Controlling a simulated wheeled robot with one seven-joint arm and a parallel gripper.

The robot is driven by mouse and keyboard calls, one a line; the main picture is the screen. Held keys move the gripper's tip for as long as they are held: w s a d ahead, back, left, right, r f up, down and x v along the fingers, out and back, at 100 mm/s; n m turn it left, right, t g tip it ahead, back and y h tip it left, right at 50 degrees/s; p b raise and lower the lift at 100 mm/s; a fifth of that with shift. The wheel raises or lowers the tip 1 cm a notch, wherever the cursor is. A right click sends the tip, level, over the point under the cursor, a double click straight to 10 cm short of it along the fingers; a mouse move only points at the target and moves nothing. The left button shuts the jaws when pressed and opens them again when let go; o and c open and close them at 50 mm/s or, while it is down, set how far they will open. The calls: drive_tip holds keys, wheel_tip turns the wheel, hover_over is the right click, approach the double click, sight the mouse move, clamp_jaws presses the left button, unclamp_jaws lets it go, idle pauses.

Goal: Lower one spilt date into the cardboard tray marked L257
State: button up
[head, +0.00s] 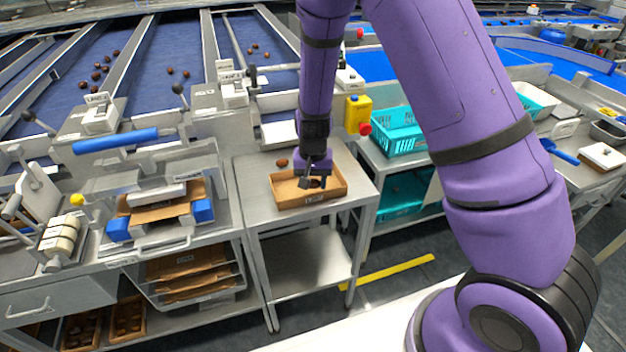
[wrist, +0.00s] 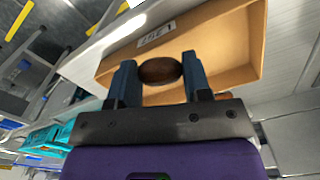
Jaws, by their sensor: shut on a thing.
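The cardboard tray (head: 280,201) is an open, shallow brown box on the small steel table, with a white label on its front wall. The tray fills the upper part of the wrist view (wrist: 215,45), and its label there is too blurred to read surely. My gripper (head: 314,184) points down at the tray, its fingertips over or within the opening. In the wrist view its two fingers (wrist: 160,74) are shut on a dark brown date (wrist: 160,71). Another brown date (head: 282,163) lies on the steel table behind the tray, to the left.
The steel table (head: 250,185) has bare surface left of the tray. A weighing station with a cardboard box (head: 163,208) is at left. Blue conveyor lanes run behind.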

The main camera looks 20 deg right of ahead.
drive_tip(key=shift+f, duration=0.75)
idle(0.7)
drive_tip(key=o, duration=0.7)
drive_tip(key=shift+r, duration=0.1)
